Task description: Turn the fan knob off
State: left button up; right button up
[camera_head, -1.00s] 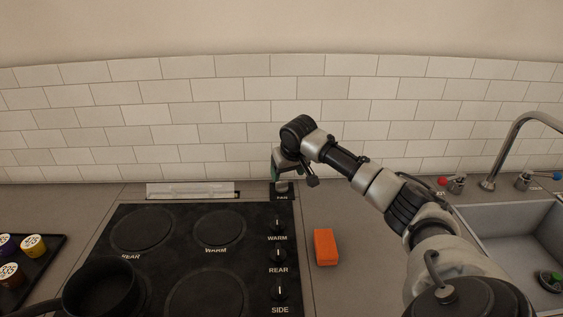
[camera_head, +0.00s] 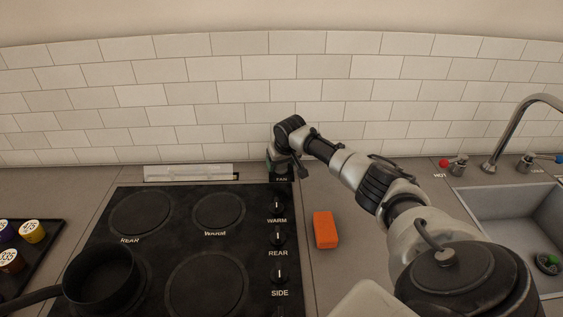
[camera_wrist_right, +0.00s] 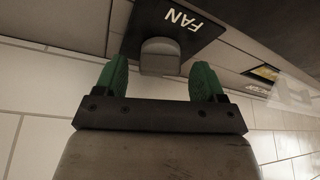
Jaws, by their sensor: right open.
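The fan knob (camera_wrist_right: 160,57) is a grey knob on a black plate marked FAN, seen in the right wrist view. In the head view, the FAN label (camera_head: 281,179) shows at the back right corner of the stove, and my wrist hides the knob. My right gripper (camera_wrist_right: 162,78) is open, with one green finger on each side of the knob's near end. The fingertips reach about level with the knob, and I cannot tell whether they touch it. In the head view, the gripper (camera_head: 279,168) points down over the FAN label. My left gripper is not in view.
The black stove (camera_head: 178,258) has WARM, REAR and SIDE knobs in front of the fan knob. A dark pan (camera_head: 102,281) sits front left. An orange block (camera_head: 325,230) lies right of the stove. The tiled wall (camera_head: 200,100) is close behind; a sink (camera_head: 510,215) is at right.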

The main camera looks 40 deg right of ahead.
jog(key=shift+f, duration=0.15)
jog(key=shift+c, duration=0.4)
jog(key=c, duration=0.8)
jog(key=shift+c, duration=0.2)
